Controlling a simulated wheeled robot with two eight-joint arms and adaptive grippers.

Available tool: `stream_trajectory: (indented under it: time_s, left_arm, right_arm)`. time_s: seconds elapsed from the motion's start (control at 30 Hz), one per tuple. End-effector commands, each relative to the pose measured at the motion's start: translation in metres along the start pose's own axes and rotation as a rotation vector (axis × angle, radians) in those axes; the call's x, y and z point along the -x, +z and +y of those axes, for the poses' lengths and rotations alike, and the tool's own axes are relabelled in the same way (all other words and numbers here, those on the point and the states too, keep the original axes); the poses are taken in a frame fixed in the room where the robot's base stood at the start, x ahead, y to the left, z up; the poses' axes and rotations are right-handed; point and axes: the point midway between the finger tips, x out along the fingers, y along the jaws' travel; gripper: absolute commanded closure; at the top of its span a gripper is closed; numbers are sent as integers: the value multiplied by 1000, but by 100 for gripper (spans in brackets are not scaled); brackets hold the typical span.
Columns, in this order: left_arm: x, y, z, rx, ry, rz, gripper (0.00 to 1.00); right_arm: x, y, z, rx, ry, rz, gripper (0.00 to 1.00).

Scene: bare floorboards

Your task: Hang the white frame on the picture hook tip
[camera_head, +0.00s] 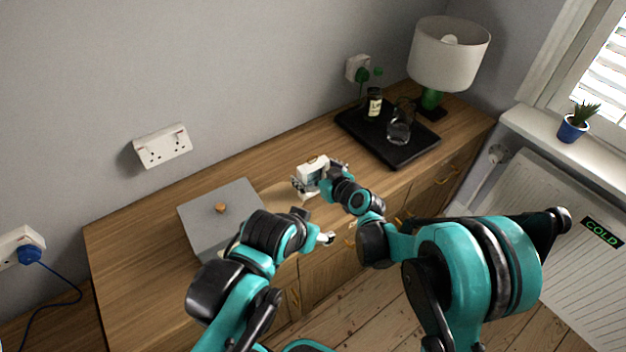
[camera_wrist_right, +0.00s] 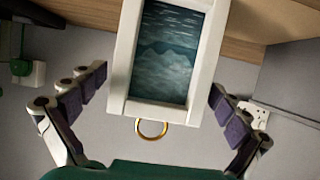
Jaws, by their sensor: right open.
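The white frame (camera_head: 313,169) is at the dresser's middle, near its front half. In the right wrist view the frame (camera_wrist_right: 123,60) surrounds a blue-grey mountain picture, with a gold ring (camera_wrist_right: 151,136) at its lower edge in that picture. My right gripper (camera_wrist_right: 158,82) is open, with its purple-padded fingers on either side of the frame and visible gaps to it. My left gripper (camera_head: 325,239) shows only partly, near the dresser's front edge, behind its own arm; its jaws cannot be made out. I cannot clearly make out a picture hook.
A grey box (camera_head: 198,221) with a small orange-brown knob (camera_head: 220,208) sits left on the wooden dresser (camera_head: 130,270). A black tray (camera_head: 357,130) with a bottle (camera_head: 374,106) and glass (camera_head: 398,134) lies right, beside a lamp (camera_head: 450,55). A wall socket (camera_head: 162,147) is behind.

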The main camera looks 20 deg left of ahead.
Motion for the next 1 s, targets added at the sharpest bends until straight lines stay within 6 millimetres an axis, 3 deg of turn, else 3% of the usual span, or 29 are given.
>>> stream_trajectory:
  time_s: [0.13, 0.33, 0.73, 1.0]
  left_arm:
    - [1, 0, 0, 0, 0, 0, 34]
    - [1, 0, 0, 0, 0, 0, 34]
    - [3, -2, 0, 0, 0, 0, 34]
    - [21, -15, 0, 0, 0, 0, 34]
  right_arm:
    - [1, -1, 0, 0, 0, 0, 3]
    - [1, 0, 0, 0, 0, 0, 55]
    - [3, -6, 0, 0, 0, 0, 55]
    - [19, -44, 0, 0, 0, 0, 55]
